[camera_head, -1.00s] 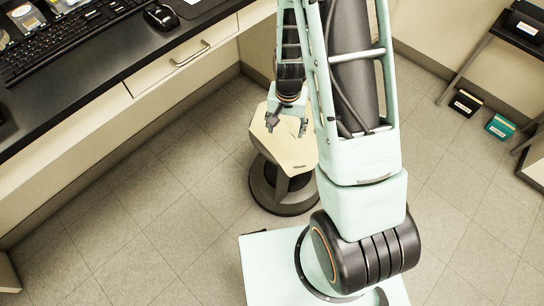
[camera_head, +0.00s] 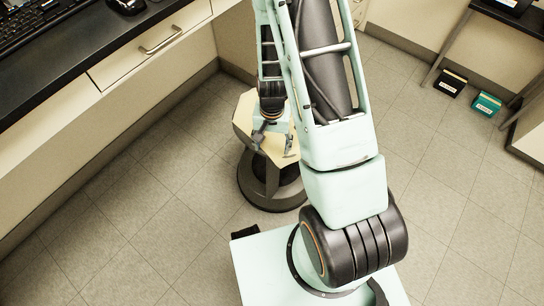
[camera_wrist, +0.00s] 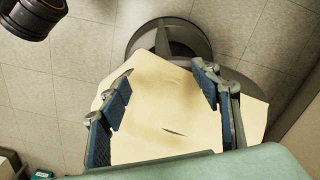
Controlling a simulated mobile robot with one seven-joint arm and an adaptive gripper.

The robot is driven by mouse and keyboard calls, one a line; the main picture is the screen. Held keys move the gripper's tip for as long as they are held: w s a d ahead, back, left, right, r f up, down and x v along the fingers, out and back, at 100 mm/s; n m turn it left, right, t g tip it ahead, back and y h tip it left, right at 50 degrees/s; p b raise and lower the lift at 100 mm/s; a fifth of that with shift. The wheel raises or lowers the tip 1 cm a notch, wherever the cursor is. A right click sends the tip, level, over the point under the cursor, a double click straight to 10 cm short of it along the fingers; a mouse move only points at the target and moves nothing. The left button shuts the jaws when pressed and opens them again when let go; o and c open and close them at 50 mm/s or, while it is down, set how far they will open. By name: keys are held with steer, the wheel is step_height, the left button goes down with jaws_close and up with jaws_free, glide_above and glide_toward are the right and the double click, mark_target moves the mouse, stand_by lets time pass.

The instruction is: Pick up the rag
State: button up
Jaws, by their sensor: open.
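A pale yellow, sheet-like surface, apparently the rag (camera_wrist: 165,115), lies over the top of a low stool (camera_head: 243,112). It has a small dark crease or slit, and its outline against the similarly coloured stool top is hard to tell in the head view. My gripper (camera_head: 273,146) is over the stool top. In the wrist view my gripper (camera_wrist: 161,75) is open, its blue-padded fingers either side of the yellow surface with nothing gripped between them. Whether the fingertips touch it I cannot tell. Part of the surface is hidden behind the fingers and gripper body.
The stool's dark round base (camera_wrist: 170,35) stands on the tiled floor. A desk with a black top (camera_head: 75,65) and drawer runs along the left. A black box (camera_head: 450,82) and a teal box (camera_head: 487,103) sit on the floor at right. Floor between is clear.

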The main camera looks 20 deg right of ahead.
steer(key=shift+f+b, duration=0.4)
steer(key=shift+f, duration=0.45)
steer(key=shift+c, duration=0.3)
steer(key=shift+s+f, duration=0.1)
steer(key=c, duration=1.5)
jaws_close()
step_height(320, 180, up, 12)
steer(key=p, duration=0.9)
